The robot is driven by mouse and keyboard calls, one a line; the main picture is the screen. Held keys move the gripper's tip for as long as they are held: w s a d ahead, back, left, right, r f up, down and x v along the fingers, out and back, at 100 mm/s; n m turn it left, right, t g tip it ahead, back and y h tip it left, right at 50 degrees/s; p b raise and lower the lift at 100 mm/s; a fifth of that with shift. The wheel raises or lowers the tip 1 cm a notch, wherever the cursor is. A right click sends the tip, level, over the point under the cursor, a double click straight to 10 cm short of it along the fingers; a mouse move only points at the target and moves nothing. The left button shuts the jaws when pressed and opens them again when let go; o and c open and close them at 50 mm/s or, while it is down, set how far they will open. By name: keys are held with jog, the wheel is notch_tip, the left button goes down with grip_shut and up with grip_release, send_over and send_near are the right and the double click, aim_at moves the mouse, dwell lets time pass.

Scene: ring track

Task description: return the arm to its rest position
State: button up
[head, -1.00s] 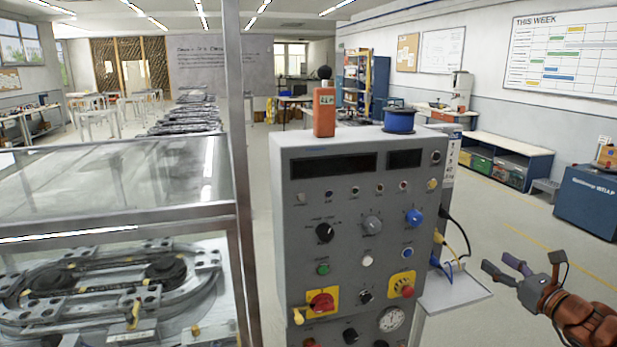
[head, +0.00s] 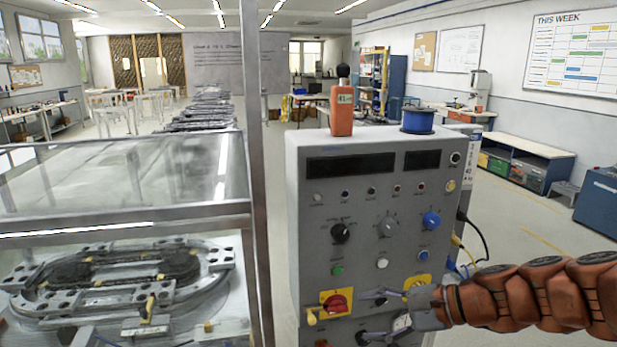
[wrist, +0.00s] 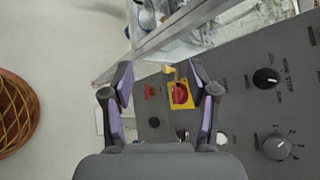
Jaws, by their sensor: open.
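My gripper (head: 372,316) is open in front of the lower part of the grey control cabinet (head: 305,235). My orange arm reaches in from the right edge of the head view and covers the cabinet's lower right. In the wrist view my open gripper (wrist: 160,85) frames the red rotary switch (wrist: 180,94) on its yellow plate, with nothing between the fingers. The same red switch (head: 336,303) shows in the head view just left of my fingertips. Whether the fingers touch the panel cannot be told.
A glass-topped frame with a metal post (head: 257,150) stands close on the left, over an oval track (head: 120,275). An orange handheld device (head: 341,110) and a blue spool (head: 417,119) sit on the cabinet. Cables hang at its right side.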

jog(key=s+a+f+n+g+h, duration=0.2)
jog(key=s+f+n+g, duration=0.15)
jog(key=s, duration=0.35)
jog(key=s+a+f+n+g+h, duration=0.2)
jog(key=s+n, duration=0.2)
jog(key=s, duration=0.3)
jog(key=s+d+f+n+h, duration=0.2)
jog(key=s+d+n+h, duration=0.3)
jog(key=s+d, duration=0.5)
jog(key=shift+s+d+f+g+h, duration=0.2)
jog(key=shift+s+f+g+h, duration=0.2)
jog(key=shift+s+h, duration=0.7)
jog(key=shift+w+n, duration=0.15)
jog(key=shift+n, duration=0.1)
jog(key=shift+c, duration=0.3)
